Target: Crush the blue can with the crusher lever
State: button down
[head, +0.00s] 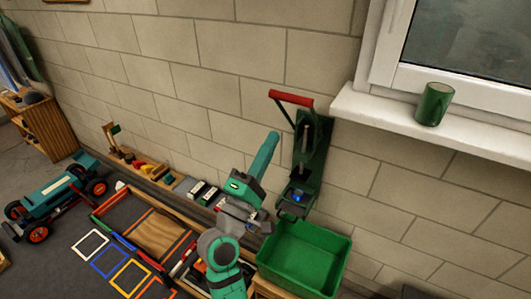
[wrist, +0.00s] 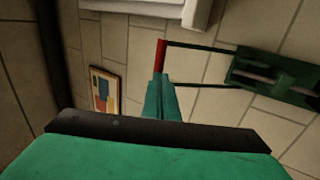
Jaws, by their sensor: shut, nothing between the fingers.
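The green can crusher (head: 301,160) is mounted on the wall, with its lever raised and its red handle (head: 291,98) at the top. The blue can (head: 297,197) sits low in the crusher; only a small part of it shows. My gripper (head: 273,137) is shut and empty, pointing up, left of the crusher and below the handle in the head view. In the wrist view the red handle (wrist: 161,56) shows just beyond my shut fingertips (wrist: 160,82); I cannot tell whether they touch. The crusher body (wrist: 275,75) is at the right there.
A green bin (head: 305,258) stands below the crusher. A green cup (head: 434,104) is on the windowsill (head: 385,115) at the right. A teal racecar (head: 50,200) and a tray with coloured frames (head: 125,270) lie to the left. A picture (wrist: 104,88) hangs on the wall.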

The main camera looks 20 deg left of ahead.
jog(key=x, duration=0.9)
